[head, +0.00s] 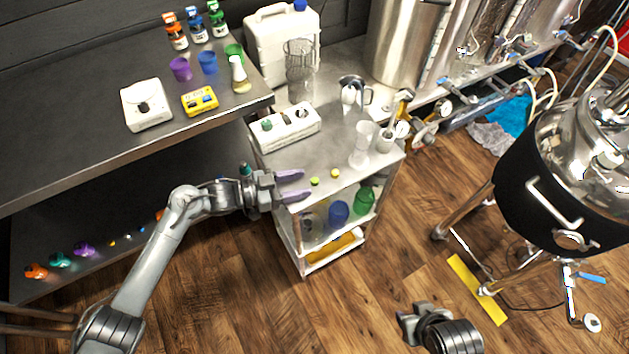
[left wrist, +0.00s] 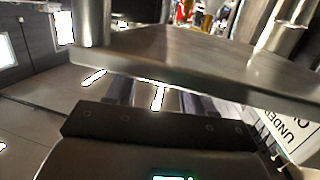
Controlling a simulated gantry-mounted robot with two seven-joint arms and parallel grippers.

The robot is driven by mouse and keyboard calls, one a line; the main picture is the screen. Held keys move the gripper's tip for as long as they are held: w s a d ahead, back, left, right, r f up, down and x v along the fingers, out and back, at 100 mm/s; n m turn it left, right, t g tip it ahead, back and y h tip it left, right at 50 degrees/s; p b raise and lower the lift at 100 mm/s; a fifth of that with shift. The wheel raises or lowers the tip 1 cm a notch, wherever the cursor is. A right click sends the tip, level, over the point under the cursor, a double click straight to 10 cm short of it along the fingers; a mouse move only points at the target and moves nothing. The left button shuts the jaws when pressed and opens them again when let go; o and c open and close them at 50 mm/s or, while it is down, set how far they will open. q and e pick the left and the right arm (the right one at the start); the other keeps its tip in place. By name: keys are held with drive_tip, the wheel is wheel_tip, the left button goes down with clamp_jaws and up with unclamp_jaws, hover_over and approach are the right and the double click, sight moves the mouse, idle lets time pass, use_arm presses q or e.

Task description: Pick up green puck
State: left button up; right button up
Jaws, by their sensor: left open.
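A small green puck (head: 314,181) lies on the metal top of the cart (head: 345,188), near its front left edge. My left gripper (head: 306,184) is open, with its two purple fingers reaching over the cart's left edge; the green puck is just beyond the fingertips. The fingers are apart and nothing shows between them. In the left wrist view the dark fingers (left wrist: 158,100) are partly hidden behind a metal plate edge, and the puck cannot be made out. My right gripper (head: 418,318) is low at the bottom, apart from the cart; its jaws are unclear.
A small yellow puck (head: 335,173) lies right of the green one. A dark bench (head: 130,160) is at left, a large steel kettle (head: 560,170) at right.

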sight(315, 182)
use_arm(q)
drive_tip(key=shift+x, duration=1.35)
clamp_jaws()
